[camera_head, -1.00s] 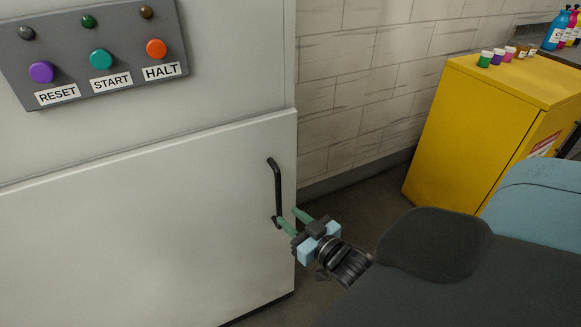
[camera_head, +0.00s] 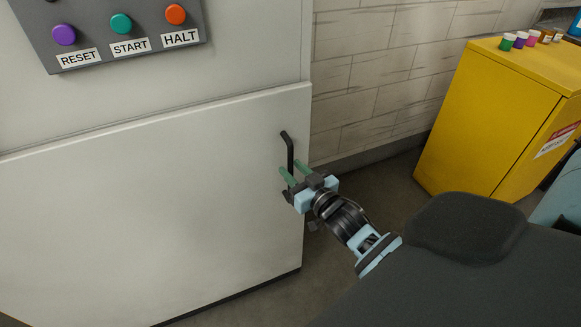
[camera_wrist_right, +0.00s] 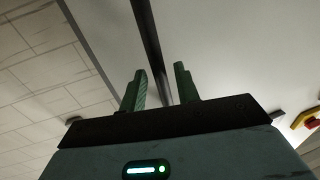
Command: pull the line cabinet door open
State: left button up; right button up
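The line cabinet door (camera_head: 150,215) is a large pale grey panel at left in the head view, and it looks closed. Its black upright bar handle (camera_head: 289,148) is near the door's right edge. My right gripper (camera_head: 290,169) is at the handle's lower part, with its green fingers pointing at the door. In the right wrist view, the dark handle (camera_wrist_right: 148,40) runs between the two open fingers (camera_wrist_right: 160,86), with a visible gap to the right-hand finger. The handle's lower end is partly hidden by the gripper. My left gripper is out of view.
A control panel (camera_head: 110,28) with RESET, START and HALT buttons is above the door. A yellow cabinet (camera_head: 485,125) with small paint jars (camera_head: 522,40) on top stands at right. Dark floor lies between it and the door, before a tiled wall (camera_head: 380,75).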

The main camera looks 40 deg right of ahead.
jog(key=shift+w, duration=0.85)
grip_shut()
